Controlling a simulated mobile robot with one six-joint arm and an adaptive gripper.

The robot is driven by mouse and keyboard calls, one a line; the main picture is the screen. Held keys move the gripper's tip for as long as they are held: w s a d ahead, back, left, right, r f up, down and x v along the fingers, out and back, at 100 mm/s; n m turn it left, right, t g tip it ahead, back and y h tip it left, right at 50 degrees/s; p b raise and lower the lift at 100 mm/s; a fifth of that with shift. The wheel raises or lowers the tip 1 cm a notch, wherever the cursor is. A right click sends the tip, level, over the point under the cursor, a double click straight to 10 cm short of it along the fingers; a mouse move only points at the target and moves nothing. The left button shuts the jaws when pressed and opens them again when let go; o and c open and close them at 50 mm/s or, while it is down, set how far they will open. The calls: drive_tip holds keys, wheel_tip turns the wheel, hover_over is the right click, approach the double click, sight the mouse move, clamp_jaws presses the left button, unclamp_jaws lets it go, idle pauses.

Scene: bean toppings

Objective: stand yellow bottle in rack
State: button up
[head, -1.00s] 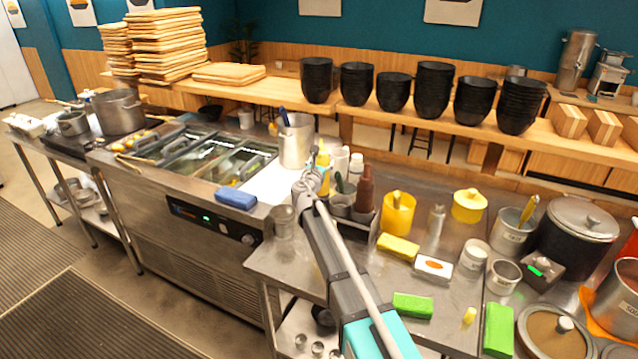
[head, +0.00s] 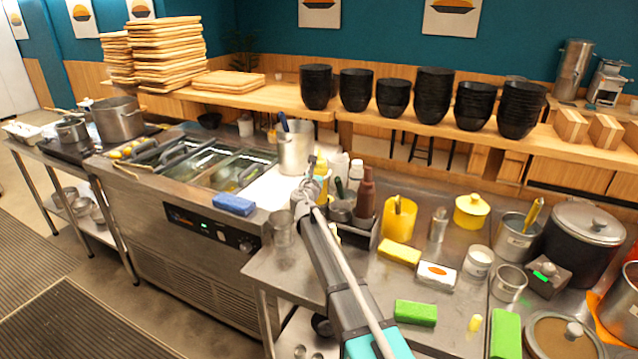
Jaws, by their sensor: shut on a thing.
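The yellow bottle (head: 321,168) is upright, partly hidden behind the end of my arm. My gripper (head: 311,186) is shut on it, though the fingers are mostly hidden. The rack (head: 370,238) is a dark tray on the steel counter, just right of the gripper. It holds a dark red-brown bottle (head: 366,195) and a grey cup (head: 341,211). White bottles (head: 356,172) stand behind, close to the yellow one. I cannot tell whether the yellow bottle's base is inside the rack or touching it.
A tall steel pot (head: 296,150) stands behind the gripper. A clear container (head: 281,228) is at its left, and a blue sponge (head: 233,205) lies farther left. A yellow container (head: 399,220) and a yellow sponge (head: 399,251) are right of the rack. Black bowls line the back shelf.

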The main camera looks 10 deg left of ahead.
drive_tip(key=shift+w+f+b, duration=0.2)
drive_tip(key=shift+f+b, duration=1.4)
drive_tip(key=shift+f, duration=0.2)
drive_tip(key=shift+a+f, duration=0.1)
drive_tip(key=shift+f, duration=0.05)
drive_tip(key=o, duration=0.5)
drive_tip(key=shift+c, duration=0.2)
drive_tip(key=shift+r, duration=0.2)
drive_tip(key=s+a, duration=0.1)
drive_tip(key=s, duration=1.1)
drive_tip(key=shift+a, duration=0.4)
drive_tip(key=shift+r, duration=0.1)
